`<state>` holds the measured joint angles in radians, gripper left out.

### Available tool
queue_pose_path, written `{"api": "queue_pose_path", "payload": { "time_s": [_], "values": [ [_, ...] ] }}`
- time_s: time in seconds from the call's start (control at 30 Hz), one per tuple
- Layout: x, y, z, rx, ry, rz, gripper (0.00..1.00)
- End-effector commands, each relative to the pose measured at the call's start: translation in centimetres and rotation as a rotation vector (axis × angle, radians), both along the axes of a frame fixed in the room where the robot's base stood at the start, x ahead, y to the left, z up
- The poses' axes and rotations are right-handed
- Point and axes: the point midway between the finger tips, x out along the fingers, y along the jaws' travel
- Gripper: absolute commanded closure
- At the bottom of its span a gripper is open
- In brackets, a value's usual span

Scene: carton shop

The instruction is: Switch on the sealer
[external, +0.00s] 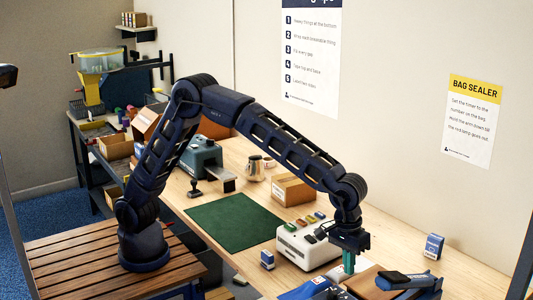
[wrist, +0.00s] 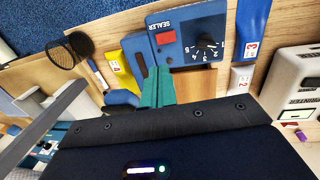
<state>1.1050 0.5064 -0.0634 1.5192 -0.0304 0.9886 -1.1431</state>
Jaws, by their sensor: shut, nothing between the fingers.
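The sealer (wrist: 186,28) shows in the wrist view as a blue panel with its name, a red switch (wrist: 165,38) and a black numbered dial (wrist: 207,46). My gripper (wrist: 155,76) has its teal fingers together and empty, with the tips appearing just below the switch side of the panel. I cannot tell the gap between tips and panel. In the external view my gripper (external: 348,264) points down at the front right of the bench. A blue machine with a black-topped arm, apparently the sealer (external: 425,283), is beside it; its switch cannot be made out there.
A white machine (external: 298,246) stands left of my gripper; a green mat (external: 232,221) and a carton (external: 293,190) lie farther back. In the wrist view, a yellow pouch (wrist: 117,62) and a blue pouch (wrist: 254,25) flank the sealer. A small blue box (external: 433,246) stands to the right.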

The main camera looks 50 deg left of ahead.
Motion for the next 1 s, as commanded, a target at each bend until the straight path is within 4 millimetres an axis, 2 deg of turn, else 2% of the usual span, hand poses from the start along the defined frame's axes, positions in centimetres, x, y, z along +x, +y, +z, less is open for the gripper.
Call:
{"api": "queue_pose_path", "payload": {
  "time_s": [0.17,0.8,1.0],
  "values": [
    [0.0,-0.1,-1.3,0.002,0.001,0.000,1.00],
    [0.0,-1.6,-11.7,0.002,0.001,0.000,1.00],
    [0.0,-1.9,-13.4,0.001,0.000,0.000,1.00]
  ]
}}
